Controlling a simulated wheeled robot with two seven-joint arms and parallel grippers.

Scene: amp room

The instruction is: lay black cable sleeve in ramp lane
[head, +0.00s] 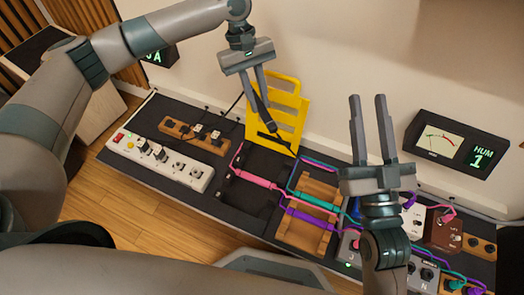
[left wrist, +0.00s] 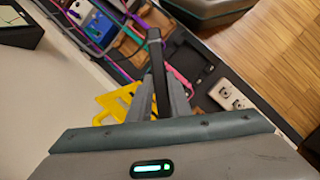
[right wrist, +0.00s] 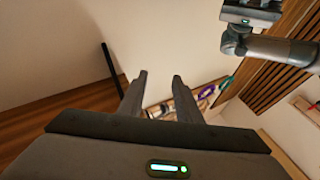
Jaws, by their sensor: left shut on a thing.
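My left gripper (head: 262,98) is shut on the black cable sleeve (head: 262,117), which hangs down tilted in front of the yellow slotted panel (head: 288,112). In the left wrist view the sleeve (left wrist: 157,62) sticks out beyond my fingers. The black ramp base (head: 240,196) lies on the bench below the panel; its lanes are dark and hard to make out. A pink sleeve (head: 255,181) lies across it. Teal (head: 314,201) and purple (head: 308,219) sleeves lie across a wooden rack (head: 302,240) beside it. My right gripper (head: 367,98) is open, empty, and points upward.
A white power strip (head: 160,163) and a wooden block with plugs (head: 194,135) lie left of the ramp. A meter reading HUM 1 (head: 450,142) stands at the back right. Pedals and coloured cables crowd the right end, including a brown box (head: 443,233).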

